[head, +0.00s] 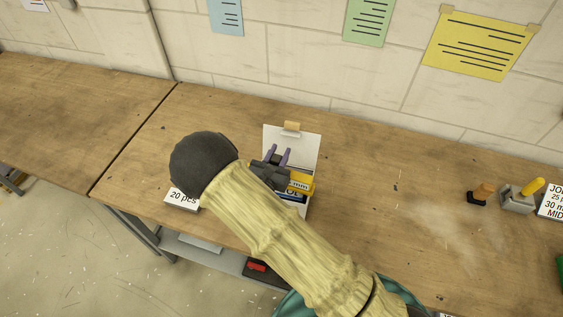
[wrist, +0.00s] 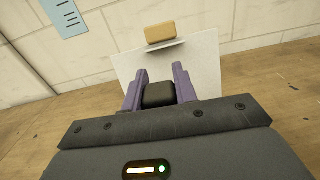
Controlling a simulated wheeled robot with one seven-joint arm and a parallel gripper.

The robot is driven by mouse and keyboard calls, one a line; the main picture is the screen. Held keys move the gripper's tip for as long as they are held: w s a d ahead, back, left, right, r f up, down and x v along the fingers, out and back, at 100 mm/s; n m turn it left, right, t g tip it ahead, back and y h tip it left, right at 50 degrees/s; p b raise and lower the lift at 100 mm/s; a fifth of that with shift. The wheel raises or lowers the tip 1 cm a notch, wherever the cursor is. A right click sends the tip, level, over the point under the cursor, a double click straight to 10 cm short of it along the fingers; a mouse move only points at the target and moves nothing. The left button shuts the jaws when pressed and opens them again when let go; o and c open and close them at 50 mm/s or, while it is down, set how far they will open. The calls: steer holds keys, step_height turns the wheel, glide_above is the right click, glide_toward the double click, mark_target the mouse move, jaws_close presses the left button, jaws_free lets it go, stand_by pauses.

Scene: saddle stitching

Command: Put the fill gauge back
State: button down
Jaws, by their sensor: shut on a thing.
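My gripper (head: 278,156) is over the bench, its two purple fingers pointing toward the wall. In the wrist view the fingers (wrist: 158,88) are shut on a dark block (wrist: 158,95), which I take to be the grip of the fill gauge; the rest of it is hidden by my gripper. A white upright panel (head: 305,146) with a tan block (head: 292,127) at its top stands just beyond the fingertips. A yellow piece with black lettering (head: 303,184) shows beside my gripper; whether it belongs to the gauge I cannot tell.
A white box or tray (head: 298,208) with a dark blue label lies partly under my arm. A "20 pcs" card (head: 181,199) is at the bench's front edge. Stamp-like tools (head: 480,195) and a job card (head: 551,203) stand at the right.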

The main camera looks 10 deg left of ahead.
step_height(320, 180, up, 10)
steer(key=b, duration=0.2)
steer(key=shift+b, duration=0.4)
steer(key=shift+s, duration=0.1)
stand_by(0.4)
